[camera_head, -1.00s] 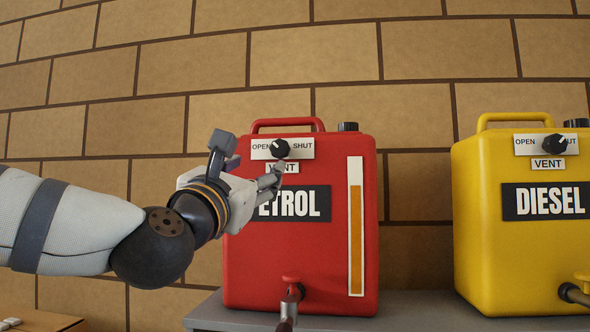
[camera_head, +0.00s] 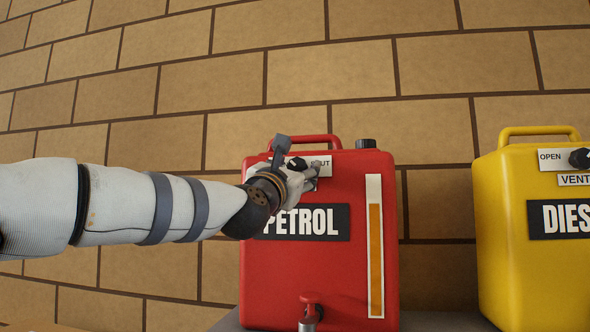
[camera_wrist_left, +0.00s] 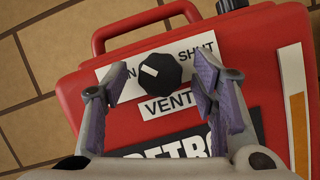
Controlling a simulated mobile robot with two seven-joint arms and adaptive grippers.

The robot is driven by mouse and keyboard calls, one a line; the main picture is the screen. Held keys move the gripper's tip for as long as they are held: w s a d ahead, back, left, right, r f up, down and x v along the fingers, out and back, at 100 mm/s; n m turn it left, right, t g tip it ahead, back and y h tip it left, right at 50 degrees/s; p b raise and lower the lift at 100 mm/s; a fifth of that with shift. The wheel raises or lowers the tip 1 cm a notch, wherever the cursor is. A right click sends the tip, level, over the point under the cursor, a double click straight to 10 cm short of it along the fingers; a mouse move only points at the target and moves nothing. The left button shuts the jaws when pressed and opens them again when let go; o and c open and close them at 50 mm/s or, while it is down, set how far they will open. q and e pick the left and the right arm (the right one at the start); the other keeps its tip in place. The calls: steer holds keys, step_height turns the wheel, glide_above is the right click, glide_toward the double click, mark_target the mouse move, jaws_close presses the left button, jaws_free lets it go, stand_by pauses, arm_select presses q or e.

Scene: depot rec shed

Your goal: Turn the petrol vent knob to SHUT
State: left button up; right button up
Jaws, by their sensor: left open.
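The petrol can is a red canister (camera_head: 275,275) with a black PETROL label, standing upright. Its black vent knob (camera_wrist_left: 160,77) sits on a white OPEN/SHUT plate (camera_wrist_left: 190,46) above a VENT label. The knob's white mark points up and left, toward the OPEN side. In the head view the knob is mostly hidden by my left gripper (camera_head: 309,174), which is at the plate. In the wrist view my left gripper (camera_wrist_left: 150,90) is open, with a purple-padded finger on each side of the knob and gaps between. My right gripper is not in view.
A yellow diesel canister (camera_head: 505,270) with its own vent knob (camera_head: 580,158) stands to the right, with a gap between the cans. A red tap (camera_head: 311,300) sticks out low on the petrol can. A brick wall (camera_head: 430,130) is behind.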

arm_select(q)
steer(key=shift+c, duration=0.3)
steer(key=c, duration=1.1)
